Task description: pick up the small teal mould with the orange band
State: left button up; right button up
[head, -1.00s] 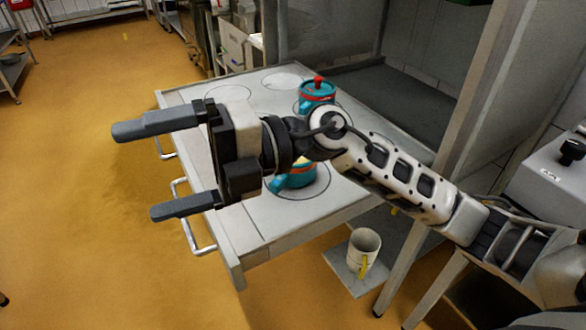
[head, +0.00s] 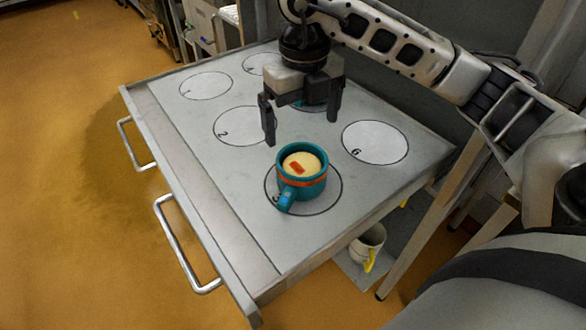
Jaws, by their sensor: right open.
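A teal mould with an orange band (head: 313,190) stands upright on a marked circle near the front of the worktop. It is open on top, with pale yellow content and an orange-red piece in it. Its handle points to the lower left. My right gripper (head: 301,128) is open and empty, pointing down, behind and above this mould and apart from it. A second teal thing (head: 312,107) shows behind the gripper, mostly hidden by it. My left gripper is not in view.
The grey worktop (head: 225,185) has several numbered circles; circles 2 (head: 240,126) and 6 (head: 375,142) look empty. A white mug with a yellow handle (head: 366,243) stands on a lower shelf. Metal handles (head: 183,245) stick out at the left edge.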

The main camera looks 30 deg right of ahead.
aim_at(302, 165)
jog(key=f, duration=0.7)
jog(key=shift+s+f+p, duration=0.2)
jog(key=shift+f+p, duration=0.05)
jog(key=shift+p, duration=0.05)
jog(key=shift+w+d+f+p, duration=0.15)
jog(key=shift+f+p, duration=0.2)
jog(key=shift+f, duration=1.05)
jog(key=shift+w+f+p, duration=0.1)
jog(key=shift+f+p, duration=0.2)
jog(key=shift+f, duration=1.05)
jog(key=c, duration=0.8)
